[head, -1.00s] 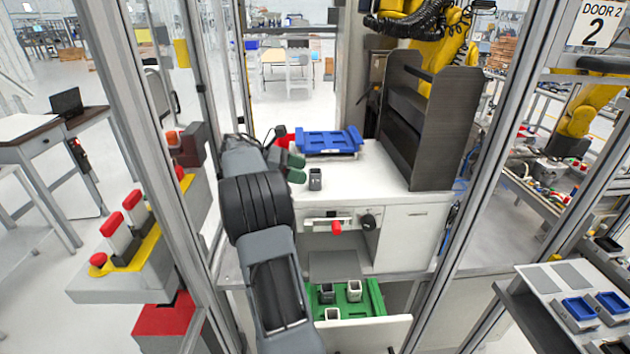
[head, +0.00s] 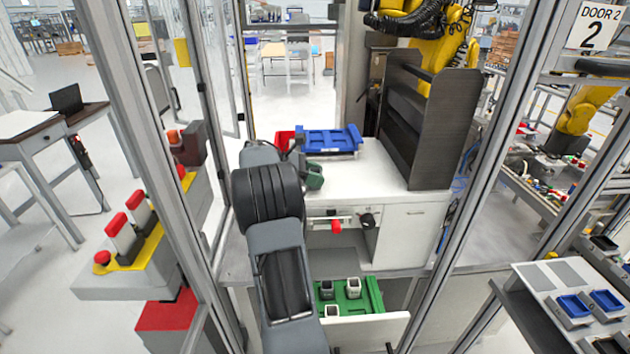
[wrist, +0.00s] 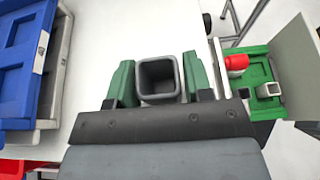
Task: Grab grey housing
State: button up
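The grey housing (wrist: 158,79) is a small square, open-topped cup on the white worktop (wrist: 108,30). In the wrist view it sits between the two green fingers of my gripper (wrist: 159,86), one on each side. The fingers are wide apart, close to its walls; I cannot tell whether they touch it. In the head view my gripper (head: 311,174) is over the worktop in front of the blue tray, and the housing is hidden there.
A blue tray (head: 330,141) lies behind the gripper; a red bin (head: 284,142) is beside it. A dark rack (head: 440,120) stands on the right. Below, an open drawer holds a green tray (head: 371,294) with several housings. A red knob (head: 336,225) is on the cabinet front.

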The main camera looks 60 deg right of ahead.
jog(key=c, duration=0.5)
jog(key=shift+c, duration=0.2)
